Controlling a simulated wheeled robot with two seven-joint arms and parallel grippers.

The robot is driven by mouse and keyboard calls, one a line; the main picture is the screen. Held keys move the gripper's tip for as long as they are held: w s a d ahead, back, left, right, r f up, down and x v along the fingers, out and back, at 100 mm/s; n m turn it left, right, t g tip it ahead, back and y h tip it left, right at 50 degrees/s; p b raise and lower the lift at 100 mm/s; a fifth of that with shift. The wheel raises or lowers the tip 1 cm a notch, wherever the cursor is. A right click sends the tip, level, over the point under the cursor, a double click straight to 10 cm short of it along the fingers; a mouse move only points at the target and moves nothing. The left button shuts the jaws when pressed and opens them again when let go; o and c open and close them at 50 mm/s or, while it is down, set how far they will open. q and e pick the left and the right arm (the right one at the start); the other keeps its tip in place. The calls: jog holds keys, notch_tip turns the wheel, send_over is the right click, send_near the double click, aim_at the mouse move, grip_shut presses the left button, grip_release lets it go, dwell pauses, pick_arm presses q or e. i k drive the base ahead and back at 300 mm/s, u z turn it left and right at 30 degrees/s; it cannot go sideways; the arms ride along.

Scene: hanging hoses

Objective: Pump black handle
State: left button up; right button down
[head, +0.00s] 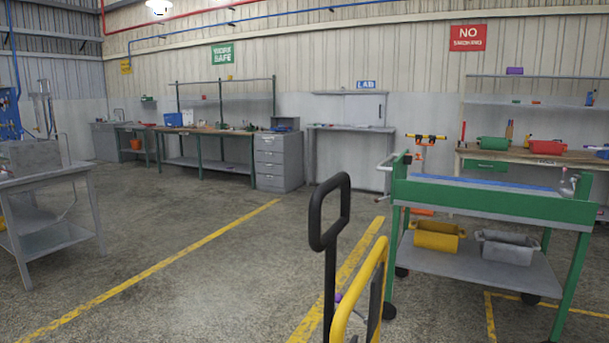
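The black handle (329,213) stands in the lower middle of the head view. It is a closed loop on top of a black shaft that runs down out of the picture. The loop is nearly upright, leaning a little to the right. A yellow curved bar (363,290) rises just to the right of the shaft and also leaves the bottom edge. What the handle is attached to is below the picture. Neither of my grippers shows in this view.
A green and grey trolley (500,201) stands right of the handle, with a yellow bin (436,237) and a grey bin (507,248) on its lower shelf. A grey table (50,182) stands at the left. The floor between it and the handle is clear.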

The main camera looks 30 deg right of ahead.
aim_at(329, 241)
jog(key=i, duration=3.25)
jog(key=z, duration=4.05)
